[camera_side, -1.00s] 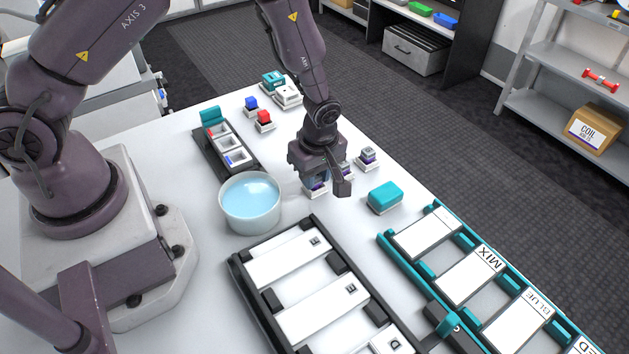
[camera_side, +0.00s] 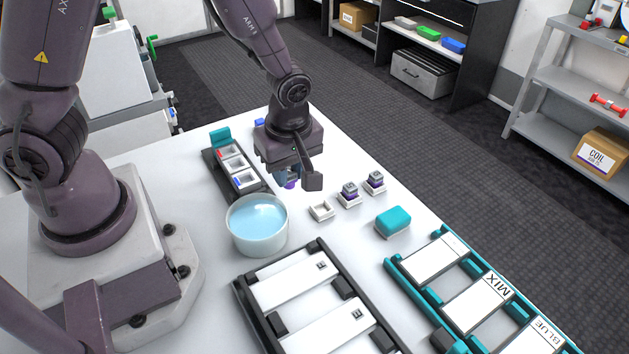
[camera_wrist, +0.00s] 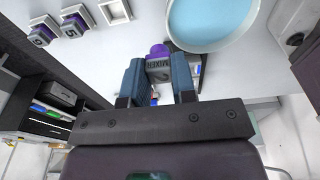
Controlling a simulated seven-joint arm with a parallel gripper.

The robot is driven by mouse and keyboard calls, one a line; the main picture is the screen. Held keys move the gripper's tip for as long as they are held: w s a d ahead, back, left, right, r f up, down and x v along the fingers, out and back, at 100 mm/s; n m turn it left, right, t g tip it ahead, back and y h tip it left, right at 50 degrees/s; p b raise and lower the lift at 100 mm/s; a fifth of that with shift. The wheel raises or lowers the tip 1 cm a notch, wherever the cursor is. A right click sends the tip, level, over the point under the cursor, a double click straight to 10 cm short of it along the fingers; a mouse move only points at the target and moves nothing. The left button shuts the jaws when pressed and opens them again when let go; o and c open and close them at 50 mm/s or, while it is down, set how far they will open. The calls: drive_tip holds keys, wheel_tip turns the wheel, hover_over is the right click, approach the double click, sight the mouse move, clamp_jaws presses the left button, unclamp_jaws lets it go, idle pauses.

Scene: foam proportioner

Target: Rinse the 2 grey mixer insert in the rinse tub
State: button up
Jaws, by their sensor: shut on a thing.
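My gripper (camera_side: 289,176) is shut on a grey mixer insert (camera_wrist: 159,67) with a purple end. In the wrist view it sits between the two blue fingers; in the side view only its purple end (camera_side: 290,184) shows below them. It is held above the table, right of and behind the rinse tub (camera_side: 257,237), a round white tub of light blue liquid. The tub also shows at the top of the wrist view (camera_wrist: 246,38). Two more grey and purple inserts (camera_side: 349,190) (camera_side: 375,178) stand in white holders. A nearer white holder (camera_side: 320,211) is empty.
A teal sponge-like block (camera_side: 393,222) lies to the right. A dark rack (camera_side: 241,283) with white plates and a teal rack (camera_side: 398,272) with labelled plates fill the front. A dark tray (camera_side: 215,166) with small white bins stands behind the tub.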

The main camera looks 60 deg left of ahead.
drive_tip(key=s+r, duration=0.3)
drive_tip(key=s, duration=0.4)
drive_tip(key=shift+w+a+f, duration=0.15)
drive_tip(key=shift+f, duration=1.3)
drive_tip(key=shift+w+a+f, duration=0.15)
drive_tip(key=shift+f, duration=1.3)
drive_tip(key=shift+f, duration=2.6)
drive_tip(key=shift+s, duration=0.4)
drive_tip(key=shift+w, duration=0.45)
